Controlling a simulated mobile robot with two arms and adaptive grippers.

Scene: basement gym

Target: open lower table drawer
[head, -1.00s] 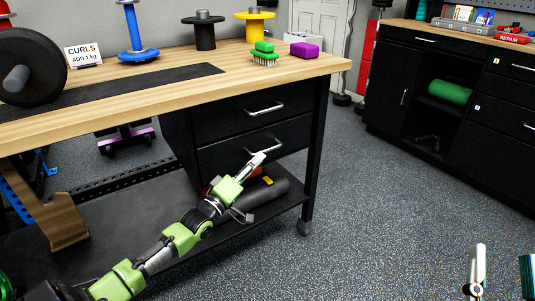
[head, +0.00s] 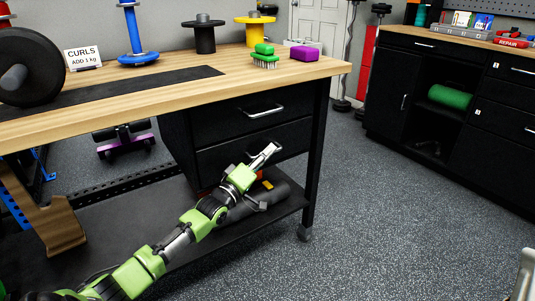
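The wooden-topped table (head: 215,91) has two black drawers under its right part. The lower drawer (head: 220,156) looks shut, its front about flush with the upper drawer (head: 235,118). My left gripper (head: 268,153) is at the lower drawer's front, over its handle. It hides most of that handle, so I cannot tell whether the fingers are around it or touching it, or how far apart they are. One finger of my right gripper (head: 525,276) shows at the bottom right edge, away from the table. Its other finger is out of the frame.
The table's right leg (head: 315,150) stands close beside the drawers. A weight plate, spools, green brush (head: 264,61) and purple block (head: 304,53) stand on top. Floor at right is clear.

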